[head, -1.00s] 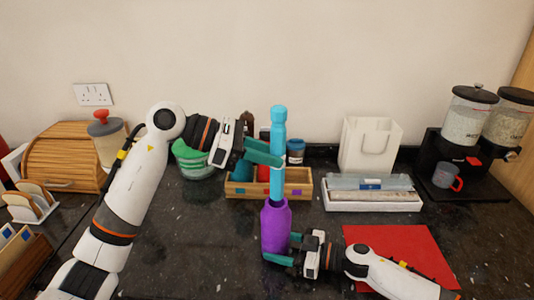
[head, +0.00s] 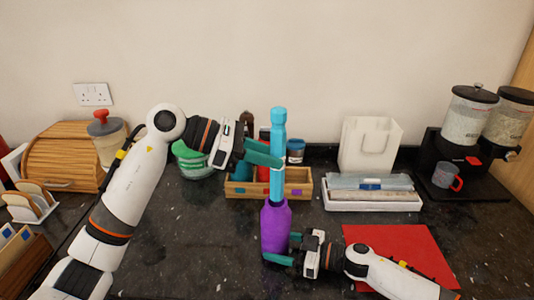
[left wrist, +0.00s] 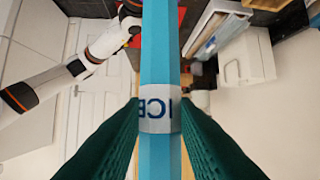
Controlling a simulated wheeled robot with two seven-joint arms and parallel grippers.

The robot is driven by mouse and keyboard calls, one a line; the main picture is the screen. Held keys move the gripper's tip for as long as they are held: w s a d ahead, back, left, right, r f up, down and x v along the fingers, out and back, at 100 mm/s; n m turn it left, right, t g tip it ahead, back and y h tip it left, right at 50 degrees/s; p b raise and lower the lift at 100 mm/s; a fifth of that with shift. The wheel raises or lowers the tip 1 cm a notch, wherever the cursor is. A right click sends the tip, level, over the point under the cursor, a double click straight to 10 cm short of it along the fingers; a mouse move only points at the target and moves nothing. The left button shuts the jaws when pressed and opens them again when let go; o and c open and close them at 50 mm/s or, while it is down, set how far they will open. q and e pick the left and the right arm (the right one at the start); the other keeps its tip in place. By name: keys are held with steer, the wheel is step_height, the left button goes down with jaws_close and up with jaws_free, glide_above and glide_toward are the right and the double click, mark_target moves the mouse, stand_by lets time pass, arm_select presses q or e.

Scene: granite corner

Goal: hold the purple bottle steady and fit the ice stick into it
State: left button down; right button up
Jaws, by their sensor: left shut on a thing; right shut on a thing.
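The purple bottle (head: 275,228) stands upright at the centre of the counter in the head view. My right gripper (head: 280,248) is shut on the bottle low on its body, from the right. The light blue ice stick (head: 278,130) is upright directly above the bottle, its lower end at the bottle's neck. I cannot tell how deep the end sits in the mouth. My left gripper (head: 272,158) is shut on the stick around its middle. In the left wrist view the stick (left wrist: 160,50) runs between the green fingers, with a white "ICE" band (left wrist: 160,115) showing.
A wooden box (head: 298,183) with items stands behind the bottle. A white tray (head: 373,205) with packets lies to the right, and a red mat (head: 400,250) is beside my right arm. A green-lidded bowl (head: 193,165) sits behind my left arm.

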mark_target(270, 197)
arm_select(q)
steer(key=shift+f, duration=5.15)
steer(key=c, duration=1.2)
jaws_free()
steer(key=shift+c, duration=0.2)
steer(key=shift+o, duration=0.8)
steer(key=v, duration=1.2)
steer(key=shift+r, duration=0.1)
arm_select(e)
steer(key=o, duration=0.8)
